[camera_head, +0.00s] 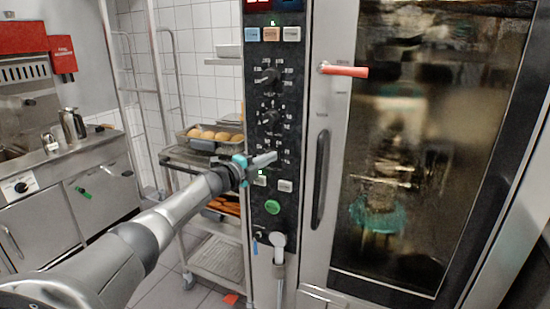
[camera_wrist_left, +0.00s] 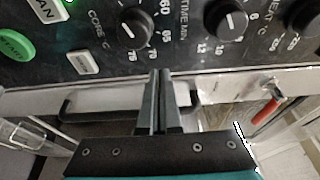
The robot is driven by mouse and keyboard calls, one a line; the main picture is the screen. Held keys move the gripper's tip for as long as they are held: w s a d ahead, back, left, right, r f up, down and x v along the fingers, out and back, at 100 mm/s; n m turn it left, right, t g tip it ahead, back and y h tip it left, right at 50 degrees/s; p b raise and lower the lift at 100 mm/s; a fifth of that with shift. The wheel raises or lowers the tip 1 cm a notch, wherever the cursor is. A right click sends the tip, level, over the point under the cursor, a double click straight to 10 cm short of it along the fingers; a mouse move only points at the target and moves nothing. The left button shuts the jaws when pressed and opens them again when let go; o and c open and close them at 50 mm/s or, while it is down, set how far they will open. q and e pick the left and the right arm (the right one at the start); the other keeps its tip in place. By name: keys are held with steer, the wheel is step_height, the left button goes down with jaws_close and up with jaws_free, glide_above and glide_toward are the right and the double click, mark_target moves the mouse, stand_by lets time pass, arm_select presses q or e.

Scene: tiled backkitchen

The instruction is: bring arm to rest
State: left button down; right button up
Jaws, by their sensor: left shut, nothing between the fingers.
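My left arm comes in from the lower left in the head view. Its gripper (camera_head: 264,160) is shut and empty, in front of the oven's control panel (camera_head: 268,100), beside the lower knobs and above the green button (camera_head: 272,207). In the left wrist view the two fingers (camera_wrist_left: 158,75) lie side by side, pointing toward the panel's edge, with the knobs (camera_wrist_left: 137,26) beyond. I cannot tell whether the fingertips touch the panel. My right gripper is not in view.
The large oven's glass door (camera_head: 425,130) fills the right, with a vertical handle (camera_head: 320,180) and a red-handled lever (camera_head: 343,70). A trolley with trays of bread (camera_head: 215,135) stands behind my gripper. A steel counter (camera_head: 75,165) with a jug (camera_head: 72,124) is at the left.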

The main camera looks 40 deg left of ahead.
arm_select(q)
steer(key=s+d+f+n+g+y, duration=0.1)
steer(key=s+d+f+n+g, duration=0.15)
steer(key=f, duration=0.75)
steer(key=s+d+f+n+g+y, duration=0.1)
steer(key=s+f+n, duration=0.15)
steer(key=f, duration=0.75)
steer(key=s+d+f+n+g, duration=0.2)
steer(key=s+d+f, duration=0.2)
steer(key=s+f, duration=0.45)
steer(key=s+d+f+n+g, duration=0.25)
steer(key=s+f, duration=0.25)
steer(key=f, duration=0.7)
steer(key=s+d+f+n+g, duration=0.2)
steer(key=s+d+f, duration=0.4)
steer(key=s, duration=0.4)
steer(key=s+d+f+n+g, duration=0.2)
steer(key=s+d+f+g, duration=0.15)
steer(key=s+f, duration=0.45)
steer(key=s+d+f+n+g, duration=0.1)
steer(key=s+d, duration=0.4)
steer(key=s, duration=0.6)
steer(key=s+d+f+n+g, duration=0.2)
steer(key=s+d, duration=0.3)
steer(key=s, duration=0.6)
steer(key=shift+d+f+h, duration=0.15)
steer(key=shift+f+h, duration=0.25)
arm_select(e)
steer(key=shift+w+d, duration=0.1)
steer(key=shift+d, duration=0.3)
